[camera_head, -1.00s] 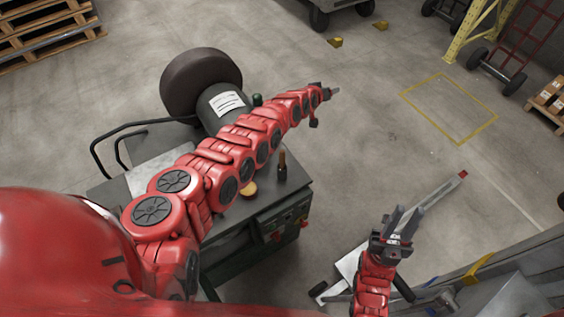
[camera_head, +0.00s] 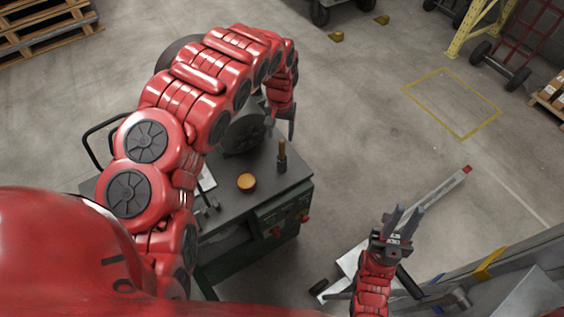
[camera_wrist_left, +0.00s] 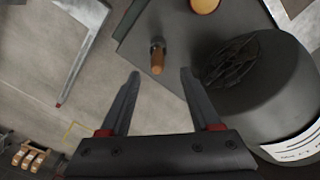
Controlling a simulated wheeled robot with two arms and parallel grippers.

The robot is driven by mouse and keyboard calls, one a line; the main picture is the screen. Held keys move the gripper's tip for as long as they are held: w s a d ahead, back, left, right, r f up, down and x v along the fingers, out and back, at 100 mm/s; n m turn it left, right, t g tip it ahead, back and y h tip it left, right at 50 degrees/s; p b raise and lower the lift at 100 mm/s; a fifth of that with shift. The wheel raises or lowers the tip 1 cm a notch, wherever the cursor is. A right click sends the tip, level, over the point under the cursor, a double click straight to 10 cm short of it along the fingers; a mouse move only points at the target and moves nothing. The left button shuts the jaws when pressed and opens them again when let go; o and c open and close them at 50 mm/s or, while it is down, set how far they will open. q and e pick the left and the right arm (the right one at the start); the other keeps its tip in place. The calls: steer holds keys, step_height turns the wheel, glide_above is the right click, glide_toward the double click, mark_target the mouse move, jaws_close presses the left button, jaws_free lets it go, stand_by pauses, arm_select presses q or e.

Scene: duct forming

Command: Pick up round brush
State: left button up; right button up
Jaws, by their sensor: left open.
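The round brush (camera_head: 282,157) appears as a small upright piece with a brown handle on top, standing near the right edge of the dark bench (camera_head: 294,180). It also shows in the left wrist view (camera_wrist_left: 157,60), ahead of and between the fingertips. My left gripper (camera_head: 291,134) hangs from the bent-down arm just above and beyond the brush, apart from it. In the left wrist view its fingers (camera_wrist_left: 160,76) are open and empty. My right gripper (camera_head: 404,214) is at the lower right, away from the bench, with its fingers apart.
A round orange-topped item (camera_head: 246,181) lies on the bench left of the brush. A large dark cylinder (camera_wrist_left: 262,80) stands on the bench close to my left gripper's right finger. A long grey metal piece with a red tip (camera_head: 447,186) lies beyond my right gripper.

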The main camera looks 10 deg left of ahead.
mark_target(282, 142)
arm_select(q)
step_height(282, 142, down, 3)
steer(key=shift+f+p, duration=0.1)
steer(key=shift+p, duration=0.5)
steer(key=shift+f, duration=0.6)
steer(key=shift+d+f+p, duration=0.15)
steer(key=shift+f+p, duration=0.3)
steer(key=shift+p, duration=0.2)
step_height(282, 142, down, 3)
steer(key=shift+d+f+p, duration=0.1)
steer(key=shift+d+p, duration=0.05)
steer(key=shift+p, duration=0.6)
steer(key=shift+w+f, duration=0.1)
steer(key=shift+f, duration=0.5)
steer(key=shift+c, duration=0.2)
jaws_close()
